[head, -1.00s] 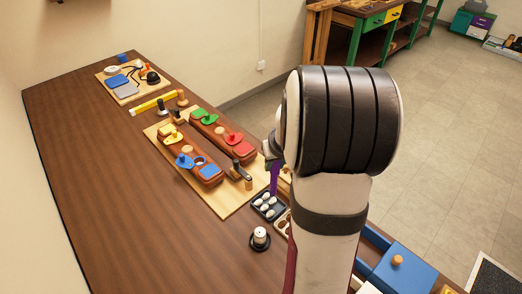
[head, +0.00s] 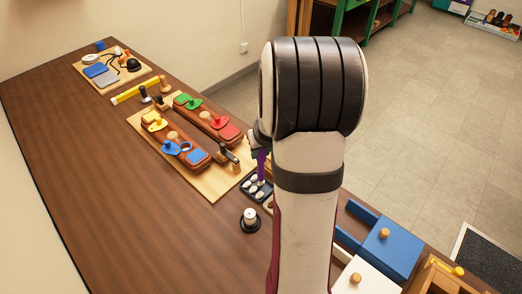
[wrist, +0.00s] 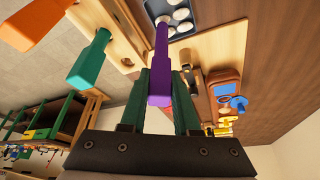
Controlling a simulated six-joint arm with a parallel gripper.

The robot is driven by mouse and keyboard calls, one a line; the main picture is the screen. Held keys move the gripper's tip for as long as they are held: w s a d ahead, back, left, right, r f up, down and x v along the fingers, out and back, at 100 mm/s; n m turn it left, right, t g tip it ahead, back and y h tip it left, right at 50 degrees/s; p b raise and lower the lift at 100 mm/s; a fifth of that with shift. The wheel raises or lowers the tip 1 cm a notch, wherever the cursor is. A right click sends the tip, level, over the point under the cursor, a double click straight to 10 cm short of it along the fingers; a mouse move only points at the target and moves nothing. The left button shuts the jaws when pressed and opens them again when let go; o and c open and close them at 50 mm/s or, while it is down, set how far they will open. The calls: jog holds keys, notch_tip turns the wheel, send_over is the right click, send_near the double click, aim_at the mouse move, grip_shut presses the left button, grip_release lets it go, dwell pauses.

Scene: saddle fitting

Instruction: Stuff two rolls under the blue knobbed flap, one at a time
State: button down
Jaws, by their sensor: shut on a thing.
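My gripper (wrist: 161,100) is shut on a purple-handled tool (wrist: 160,80), whose thin end points toward a dark tray of white rolls. The tool also shows as a purple strip over the tray in the head view (head: 262,166). The white rolls (head: 253,189) lie in the dark tray (head: 244,186); in the wrist view they are at the top (wrist: 181,14). I cannot tell whether the tool touches a roll. The blue knobbed flap (head: 171,147) is on the nearer wooden block, left of the tray, beside a round hole. My arm hides much of my gripper in the head view.
The wooden blocks stand on a pale board (head: 205,185), with yellow, green and red knobbed flaps too. A dark-based white cylinder (head: 249,218) stands near the tray. Orange (wrist: 33,20) and green (wrist: 90,62) handles are close left of my gripper. The table's left side is clear.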

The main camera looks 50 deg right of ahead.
jog(key=shift+f, duration=1.1)
dwell(1.2)
jog(key=shift+r, duration=3.6)
